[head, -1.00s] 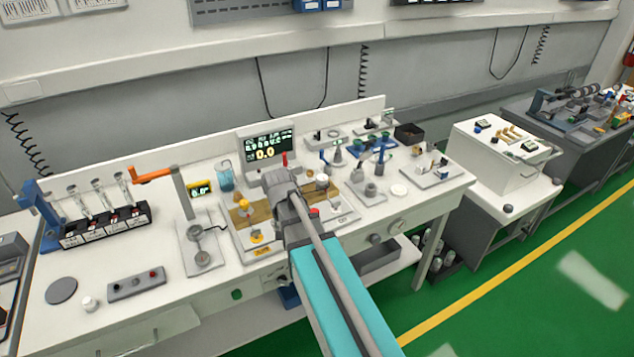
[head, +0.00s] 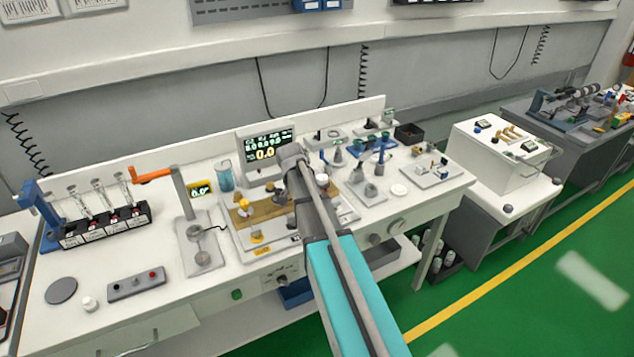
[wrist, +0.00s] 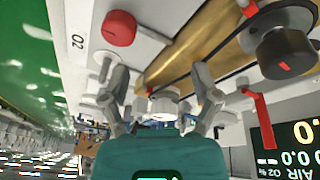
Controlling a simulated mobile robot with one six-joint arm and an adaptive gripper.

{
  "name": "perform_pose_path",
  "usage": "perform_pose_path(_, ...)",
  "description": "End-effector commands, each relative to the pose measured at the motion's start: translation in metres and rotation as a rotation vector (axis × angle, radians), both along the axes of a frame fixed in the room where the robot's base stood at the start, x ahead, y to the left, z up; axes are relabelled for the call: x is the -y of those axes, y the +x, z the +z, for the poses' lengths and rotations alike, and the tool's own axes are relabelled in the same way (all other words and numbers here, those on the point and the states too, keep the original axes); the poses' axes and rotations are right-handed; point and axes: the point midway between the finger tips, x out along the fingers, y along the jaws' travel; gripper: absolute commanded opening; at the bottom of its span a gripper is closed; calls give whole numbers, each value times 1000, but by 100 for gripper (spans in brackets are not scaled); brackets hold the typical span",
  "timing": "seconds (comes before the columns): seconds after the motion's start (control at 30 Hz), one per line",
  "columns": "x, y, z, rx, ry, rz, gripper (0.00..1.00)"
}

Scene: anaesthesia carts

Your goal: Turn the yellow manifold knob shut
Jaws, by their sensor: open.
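The brass-coloured manifold (head: 268,214) lies on a pale board on the bench. A yellow knob (head: 256,236) sits at its front left, and a yellow-and-white fitting (head: 243,204) stands at its left end. My gripper (wrist: 160,78) is open above the manifold's right part, right of the yellow knob in the head view; my arm hides that part. In the wrist view the manifold (wrist: 205,42) runs past the fingers, and a white round knob (wrist: 163,104) shows between them, apparently ungripped.
A red knob (wrist: 119,28) by an O2 label, a black knob (wrist: 286,53) and a red lever (wrist: 258,118) are near the gripper. A display (head: 266,145) stands behind the manifold. A grey flow stand (head: 194,232) is to the left.

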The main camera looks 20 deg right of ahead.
Motion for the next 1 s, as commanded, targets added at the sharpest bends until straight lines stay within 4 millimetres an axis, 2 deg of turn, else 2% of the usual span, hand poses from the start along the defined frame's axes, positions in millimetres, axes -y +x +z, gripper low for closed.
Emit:
perform_pose_path(0.2, 25, 22, 2, 31, -24, -119, 79)
perform_pose_path(0.5, 53, 41, 4, 69, -51, -250, 79)
perform_pose_path(0.7, 61, 46, 5, 82, -59, -291, 79)
perform_pose_path(1.0, 62, 46, 5, 85, -60, -297, 79)
